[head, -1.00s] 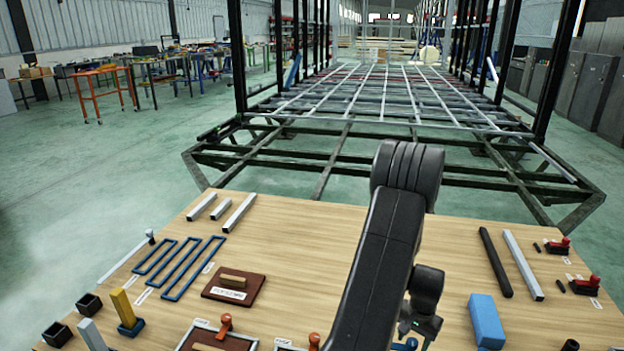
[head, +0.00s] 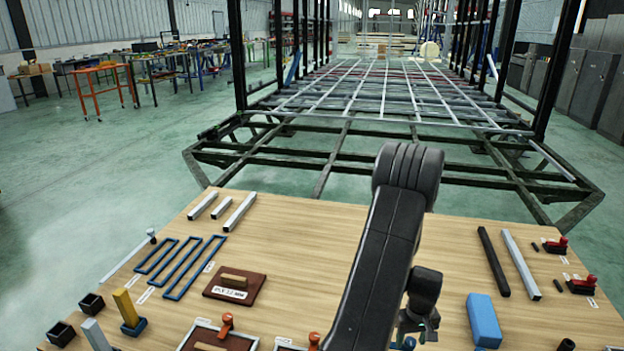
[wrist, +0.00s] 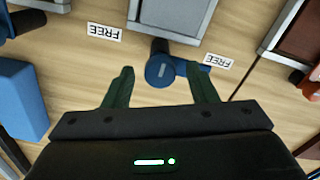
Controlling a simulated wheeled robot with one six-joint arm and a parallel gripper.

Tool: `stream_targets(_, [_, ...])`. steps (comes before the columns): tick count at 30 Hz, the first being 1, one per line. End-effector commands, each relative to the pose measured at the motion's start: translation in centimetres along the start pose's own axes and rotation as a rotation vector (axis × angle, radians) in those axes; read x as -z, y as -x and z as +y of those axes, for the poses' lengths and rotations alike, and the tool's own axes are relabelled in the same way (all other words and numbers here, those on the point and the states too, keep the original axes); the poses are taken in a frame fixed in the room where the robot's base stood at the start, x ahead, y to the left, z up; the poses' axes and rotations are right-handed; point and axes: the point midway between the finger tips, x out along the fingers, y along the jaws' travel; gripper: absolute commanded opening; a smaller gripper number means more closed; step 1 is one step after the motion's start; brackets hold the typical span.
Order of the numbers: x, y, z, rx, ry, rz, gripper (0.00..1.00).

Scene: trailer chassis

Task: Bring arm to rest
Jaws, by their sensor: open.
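My arm stands bent over the wooden workbench (head: 330,235), with its elbow raised at the middle and its wrist hanging on the right side. My gripper (wrist: 160,68) is open, with its two dark green fingers apart and nothing held between them. In the head view my gripper (head: 420,326) shows only partly below the wrist, near the lower edge. In the wrist view a blue round-topped part (wrist: 159,70) lies beyond the gap between the fingertips. I cannot tell how far below the fingers it is.
A blue block (head: 483,320) lies right of my gripper. A black bar (head: 494,262) and a silver bar (head: 521,264) lie farther right. The trailer chassis (head: 370,130) stands beyond the bench. The bench's back middle is clear.

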Motion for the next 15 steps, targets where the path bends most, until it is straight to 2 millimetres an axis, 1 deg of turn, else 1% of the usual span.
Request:
stream_targets(9, [-0.03,0.12,-0.02,0.001,0.251,-0.001,0.52])
stream_targets(15, [-0.01,0.11,0.00,0.000,0.370,-0.001,0.52])
